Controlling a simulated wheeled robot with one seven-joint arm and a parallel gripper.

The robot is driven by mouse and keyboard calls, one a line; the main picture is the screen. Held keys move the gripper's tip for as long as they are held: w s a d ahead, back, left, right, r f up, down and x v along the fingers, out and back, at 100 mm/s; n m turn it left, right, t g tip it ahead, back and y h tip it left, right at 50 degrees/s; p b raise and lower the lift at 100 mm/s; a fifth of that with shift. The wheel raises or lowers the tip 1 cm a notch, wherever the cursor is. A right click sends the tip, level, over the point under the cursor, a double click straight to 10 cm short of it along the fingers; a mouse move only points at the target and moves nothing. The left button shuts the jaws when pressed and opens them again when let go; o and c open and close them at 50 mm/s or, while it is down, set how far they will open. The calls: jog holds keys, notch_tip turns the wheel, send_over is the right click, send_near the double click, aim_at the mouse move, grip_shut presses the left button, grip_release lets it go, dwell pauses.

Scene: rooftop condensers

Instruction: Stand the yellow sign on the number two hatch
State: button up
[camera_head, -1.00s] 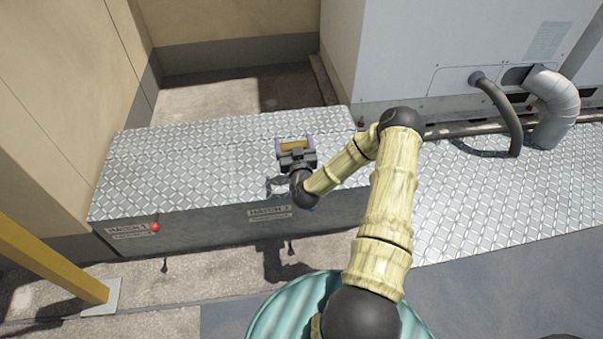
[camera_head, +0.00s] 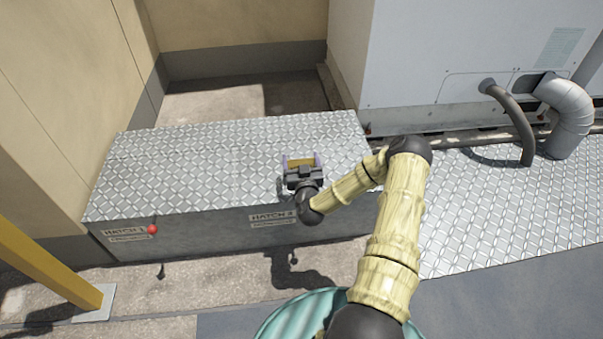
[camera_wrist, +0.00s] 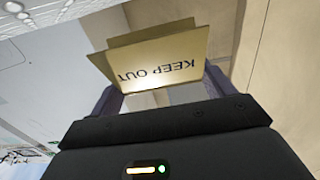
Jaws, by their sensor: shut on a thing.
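The yellow sign (camera_head: 300,164) is between the two fingers of my gripper (camera_head: 302,161), which is shut on it. In the wrist view the sign (camera_wrist: 150,62) shows two panels, with KEEP OUT upside down on the nearer one. The number two hatch is the right part of the tread-plate top (camera_head: 262,170), above the label (camera_head: 272,217) on the front face, whose digit is blurred. My gripper and the sign are over this right part. I cannot tell whether the sign's lower edge touches the plate; my gripper hides it.
The left part of the same box bears the label HATCH 1 (camera_head: 126,232), with a red ball-like knob (camera_head: 152,229) beside it. A grey condenser housing (camera_head: 440,60) with a bent pipe (camera_head: 568,118) stands at the back right. A yellow post (camera_head: 50,262) is at left. The plate around my gripper is bare.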

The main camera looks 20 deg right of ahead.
jog(key=shift+f+b, duration=1.05)
jog(key=shift+f, duration=0.9)
jog(key=shift+f, duration=0.1)
jog(key=o, duration=0.9)
jog(key=shift+s+a+r, duration=0.1)
jog(key=shift+s+r, duration=0.1)
jog(key=shift+s, duration=0.05)
jog(key=p+v, duration=0.4)
jog(key=v, duration=0.7)
jog(key=shift+s+p, duration=0.25)
jog(key=shift+p, duration=0.15)
